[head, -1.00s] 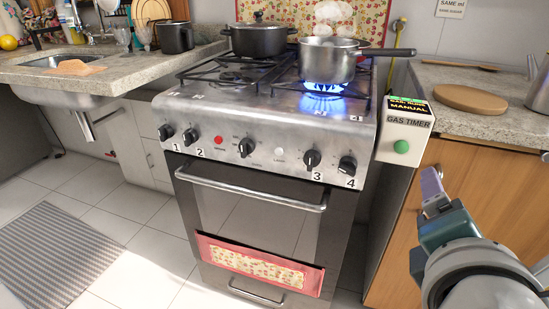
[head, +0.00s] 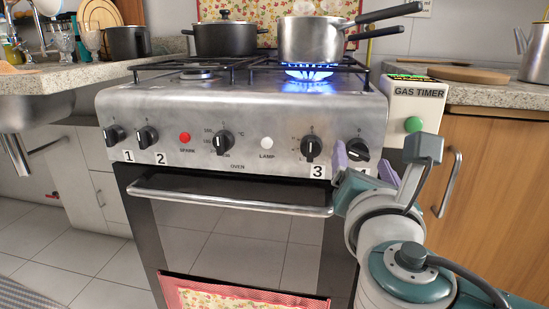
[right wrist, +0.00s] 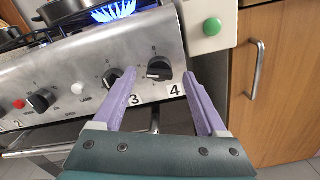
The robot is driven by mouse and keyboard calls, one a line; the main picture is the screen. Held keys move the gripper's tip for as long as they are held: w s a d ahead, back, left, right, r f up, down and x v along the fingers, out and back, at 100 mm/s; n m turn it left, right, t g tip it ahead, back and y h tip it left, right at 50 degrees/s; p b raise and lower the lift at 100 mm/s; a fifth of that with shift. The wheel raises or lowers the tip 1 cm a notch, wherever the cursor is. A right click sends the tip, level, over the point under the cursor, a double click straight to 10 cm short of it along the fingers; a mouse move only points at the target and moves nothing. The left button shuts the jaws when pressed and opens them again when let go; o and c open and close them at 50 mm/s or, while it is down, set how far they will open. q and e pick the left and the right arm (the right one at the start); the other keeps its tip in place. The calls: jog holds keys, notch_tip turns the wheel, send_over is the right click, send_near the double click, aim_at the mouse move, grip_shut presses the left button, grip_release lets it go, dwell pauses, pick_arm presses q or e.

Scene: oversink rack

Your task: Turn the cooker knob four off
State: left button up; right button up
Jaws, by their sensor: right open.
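Cooker knob four (head: 357,149) is a black knob at the right end of the steel cooker's front panel, partly covered by my right gripper in the head view. In the right wrist view knob four (right wrist: 158,68) shows above its "4" label, its light pointer mark lying roughly level. My right gripper (head: 364,165) is open in front of it. In the right wrist view the purple fingers of the right gripper (right wrist: 159,76) spread to either side of the knob; contact cannot be told. My left gripper is not in view.
Knob three (head: 311,148) sits just left of the gripper. A blue flame (head: 308,72) burns under the steel saucepan (head: 310,40) at the right. A gas timer (head: 418,105) with a green button hangs beside the cooker. The oven handle (head: 230,204) juts out below.

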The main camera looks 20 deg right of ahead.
jog(key=shift+x, duration=1)
jog(key=shift+c, duration=0.3)
grip_shut()
